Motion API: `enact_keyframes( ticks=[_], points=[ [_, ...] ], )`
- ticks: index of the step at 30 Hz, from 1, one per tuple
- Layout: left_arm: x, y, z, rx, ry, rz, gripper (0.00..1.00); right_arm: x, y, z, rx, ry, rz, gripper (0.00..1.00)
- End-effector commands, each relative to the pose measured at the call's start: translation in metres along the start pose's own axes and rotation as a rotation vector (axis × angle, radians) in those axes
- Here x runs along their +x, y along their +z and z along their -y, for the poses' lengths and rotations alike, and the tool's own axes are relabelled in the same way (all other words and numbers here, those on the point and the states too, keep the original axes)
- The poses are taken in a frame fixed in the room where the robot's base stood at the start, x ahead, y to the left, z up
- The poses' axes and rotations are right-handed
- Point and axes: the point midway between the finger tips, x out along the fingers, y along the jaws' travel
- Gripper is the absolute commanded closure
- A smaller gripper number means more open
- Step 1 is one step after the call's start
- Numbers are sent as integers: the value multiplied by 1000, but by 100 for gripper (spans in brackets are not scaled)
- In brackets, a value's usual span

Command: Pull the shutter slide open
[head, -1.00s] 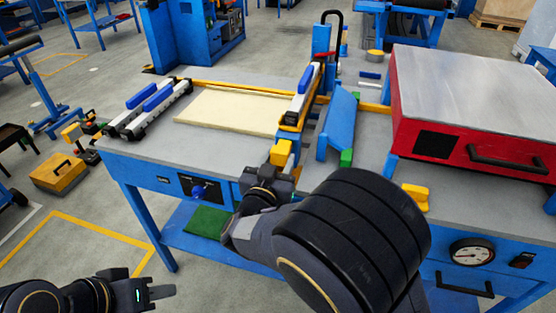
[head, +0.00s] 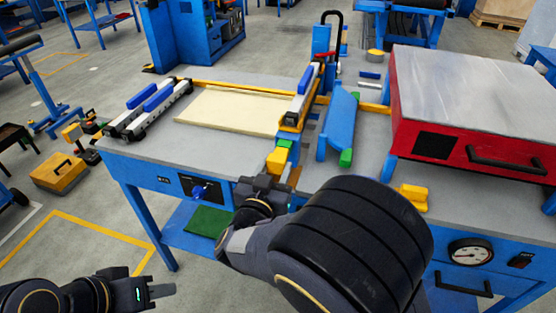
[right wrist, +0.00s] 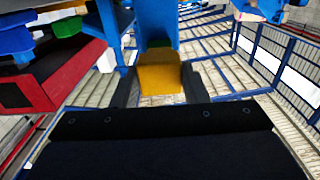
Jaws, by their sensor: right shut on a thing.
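The shutter slide's yellow handle (head: 277,160) sticks out at the table's front edge, below the blue guide with its dark slots. A green piece (head: 285,143) shows directly behind it. My right gripper (head: 268,182) is shut on the yellow handle. In the right wrist view the yellow handle (right wrist: 160,75) lies between the two dark fingers, with a blue bar (right wrist: 154,25) beyond it. My left gripper (head: 155,292) hangs low at the left, away from the table and empty. Its finger gap cannot be made out. My right arm hides part of the table front.
A cream panel (head: 232,112) lies on the table (head: 150,150), between white rails with blue blocks. A blue sloped bar (head: 338,128) stands right of the slide. A red press box (head: 470,125) fills the right side.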

Motion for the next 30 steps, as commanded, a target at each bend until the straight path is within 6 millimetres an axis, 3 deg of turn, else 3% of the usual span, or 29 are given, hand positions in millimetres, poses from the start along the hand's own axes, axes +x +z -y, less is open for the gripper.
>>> enact_keyframes(
  ticks=[20, 21, 25, 30],
  points=[
    [-3, -2, -2, 0, 0, 0, 64, -21, 0, 1, 1, -2, 2, 73],
    [-3, -2, -1, 0, 0, 0, 64, -20, 0, 0, 1, -1, 2, 55],
    [-3, -2, -1, 0, 0, 0, 64, -20, 0, 0, 1, -1, 1, 38],
    [-3, -2, -1, 0, 0, 0, 64, -20, 0, 0, 0, 0, 1, 35]
  ],
)
